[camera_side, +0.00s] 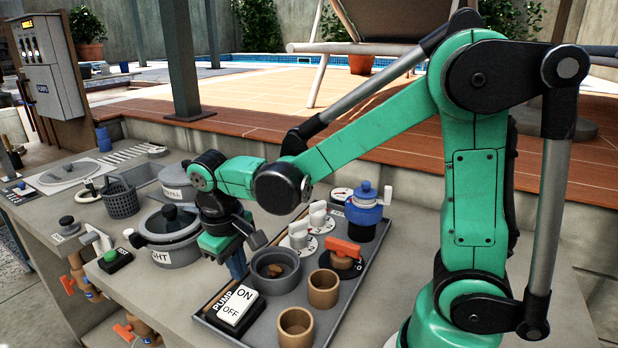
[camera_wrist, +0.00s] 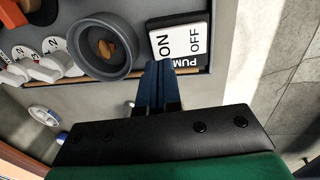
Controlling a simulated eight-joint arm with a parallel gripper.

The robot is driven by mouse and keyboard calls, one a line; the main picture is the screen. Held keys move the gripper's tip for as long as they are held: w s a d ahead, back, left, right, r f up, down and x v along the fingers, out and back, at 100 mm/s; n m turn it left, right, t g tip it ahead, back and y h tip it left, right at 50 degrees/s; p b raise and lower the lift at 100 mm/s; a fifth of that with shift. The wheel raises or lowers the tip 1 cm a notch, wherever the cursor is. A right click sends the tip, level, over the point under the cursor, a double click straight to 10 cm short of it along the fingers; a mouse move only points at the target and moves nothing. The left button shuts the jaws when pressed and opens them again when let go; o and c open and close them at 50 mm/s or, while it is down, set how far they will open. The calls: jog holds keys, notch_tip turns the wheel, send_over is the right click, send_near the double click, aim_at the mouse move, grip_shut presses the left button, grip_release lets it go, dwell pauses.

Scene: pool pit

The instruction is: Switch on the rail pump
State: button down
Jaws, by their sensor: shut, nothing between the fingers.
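The pump switch (camera_side: 238,308) is a white rocker marked ON and OFF, with a black PUMP label, at the near left corner of the grey tray. In the wrist view the switch (camera_wrist: 181,42) lies just beyond my fingertips, with its ON half nearer to them. My gripper (camera_side: 237,266) points down above the tray's left edge, behind the switch in the side view. In the wrist view my gripper (camera_wrist: 160,68) has its blue fingers together and empty, close to the PUMP label. I cannot tell whether the fingertips touch the switch.
A grey bowl (camera_side: 275,271) with a brown piece inside stands right beside the switch. Brown cups (camera_side: 296,328), an orange-handled valve (camera_side: 343,252), white dials (camera_side: 300,237) and a blue-topped canister (camera_side: 366,208) share the tray (camera_side: 375,255). A lidded pot (camera_side: 168,234) stands left of my gripper.

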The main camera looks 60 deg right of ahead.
aim_at(245, 292)
jog(key=shift+d+f, duration=0.15)
jog(key=shift+f, duration=0.85)
jog(key=shift+d+f, duration=0.15)
jog(key=shift+f, duration=0.85)
jog(key=shift+d+f+y, duration=0.1)
jog(key=shift+f+y, duration=0.15)
jog(key=shift+y, duration=0.05)
jog(key=shift+a+r, duration=0.35)
jog(key=shift+a, duration=0.4)
jog(key=shift+r, duration=0.1)
